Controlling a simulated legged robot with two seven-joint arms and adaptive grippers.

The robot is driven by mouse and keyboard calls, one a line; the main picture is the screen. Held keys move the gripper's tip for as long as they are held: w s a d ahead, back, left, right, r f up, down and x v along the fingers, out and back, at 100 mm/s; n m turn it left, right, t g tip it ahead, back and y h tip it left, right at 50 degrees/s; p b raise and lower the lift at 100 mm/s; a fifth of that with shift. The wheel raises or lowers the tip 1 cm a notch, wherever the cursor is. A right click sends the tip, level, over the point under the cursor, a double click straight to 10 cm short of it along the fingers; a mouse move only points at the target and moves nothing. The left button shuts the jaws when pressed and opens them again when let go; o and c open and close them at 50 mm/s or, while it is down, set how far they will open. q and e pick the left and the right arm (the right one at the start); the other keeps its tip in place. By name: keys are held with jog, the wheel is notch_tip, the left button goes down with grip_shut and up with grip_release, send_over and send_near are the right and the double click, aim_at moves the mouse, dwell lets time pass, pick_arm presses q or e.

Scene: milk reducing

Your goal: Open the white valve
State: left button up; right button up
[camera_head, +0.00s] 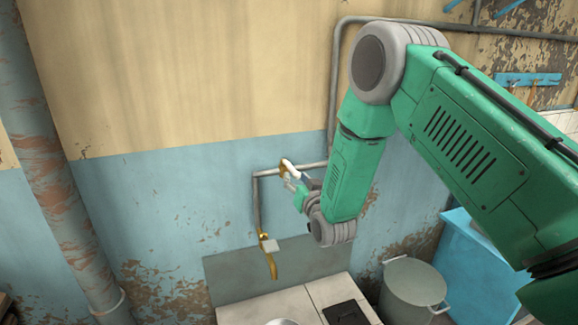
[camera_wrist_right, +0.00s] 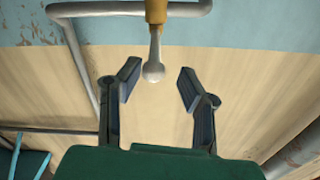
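The white valve (camera_head: 288,164) is on the grey pipe on the blue wall, partly hidden by my right gripper in the head view. In the right wrist view, its brass body shows at the top edge, and its white handle (camera_wrist_right: 153,71) with a rounded end reaches down between my fingers. My right gripper (camera_wrist_right: 158,82) is open, with one finger on each side of the handle and visible gaps on both sides. In the head view, my right gripper (camera_head: 296,182) is small and right at the valve. My left gripper is not in view.
Below the valve, a yellow tap (camera_head: 267,244) hangs on the pipe's lower end. A tiled counter (camera_head: 325,290) with a dark plate (camera_head: 346,313) is underneath. A grey bin (camera_head: 412,285) and a blue box (camera_head: 475,255) stand at right. A thick rusty pipe (camera_head: 63,170) runs along the left.

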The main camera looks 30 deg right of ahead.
aim_at(287, 165)
jog(key=x, duration=0.4)
jog(key=d+p+x, duration=0.1)
jog(key=x, duration=0.1)
jog(key=shift+w+f, duration=0.1)
jog(key=shift+w, duration=0.1)
jog(key=shift+w+d, duration=0.25)
jog(key=shift+d, duration=0.05)
jog(key=shift+a, duration=0.55)
grip_shut()
